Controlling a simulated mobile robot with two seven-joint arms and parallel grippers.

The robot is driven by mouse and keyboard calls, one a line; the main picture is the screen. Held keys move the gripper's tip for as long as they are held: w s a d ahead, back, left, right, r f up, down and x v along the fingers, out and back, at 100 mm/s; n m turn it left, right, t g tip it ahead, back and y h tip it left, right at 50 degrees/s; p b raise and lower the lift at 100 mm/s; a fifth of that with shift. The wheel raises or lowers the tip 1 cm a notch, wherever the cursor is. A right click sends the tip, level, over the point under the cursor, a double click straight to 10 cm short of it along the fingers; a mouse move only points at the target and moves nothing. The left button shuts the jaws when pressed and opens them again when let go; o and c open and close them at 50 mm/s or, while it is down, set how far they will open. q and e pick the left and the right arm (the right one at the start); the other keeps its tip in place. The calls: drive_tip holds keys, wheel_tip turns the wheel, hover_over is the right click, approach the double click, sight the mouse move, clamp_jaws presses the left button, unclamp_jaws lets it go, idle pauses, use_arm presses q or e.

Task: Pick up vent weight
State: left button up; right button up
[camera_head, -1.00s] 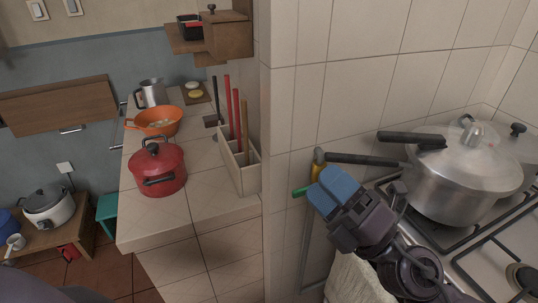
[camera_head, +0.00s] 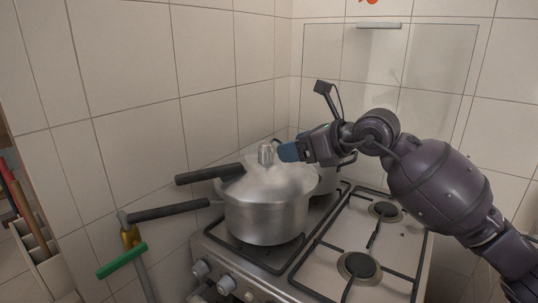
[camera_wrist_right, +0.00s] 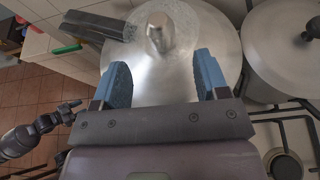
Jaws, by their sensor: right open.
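The vent weight (camera_head: 265,153) is a small silver cylinder standing upright on the lid of the metal pressure cooker (camera_head: 262,217). It also shows in the right wrist view (camera_wrist_right: 159,32). My right gripper (camera_head: 287,152) is open and empty, above the lid on the right side of the vent weight in the head view. In the right wrist view its two blue fingertips (camera_wrist_right: 162,68) are spread apart, with the weight ahead between their lines and not touched. A dark gripper that looks like my left one (camera_wrist_right: 70,112) shows small at the left of the right wrist view.
The cooker stands on the stove's left side, with two black handles (camera_head: 170,211) reaching left. A second pot (camera_head: 330,178) stands close behind it. The front right burners (camera_head: 358,265) are bare. Tiled walls close in behind and left. A green-handled tap (camera_head: 122,261) is at the left.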

sight(272, 149)
drive_tip(key=shift+b+x, duration=0.55)
drive_tip(key=shift+x, duration=3.35)
drive_tip(key=shift+r, duration=0.2)
drive_tip(key=c, duration=1)
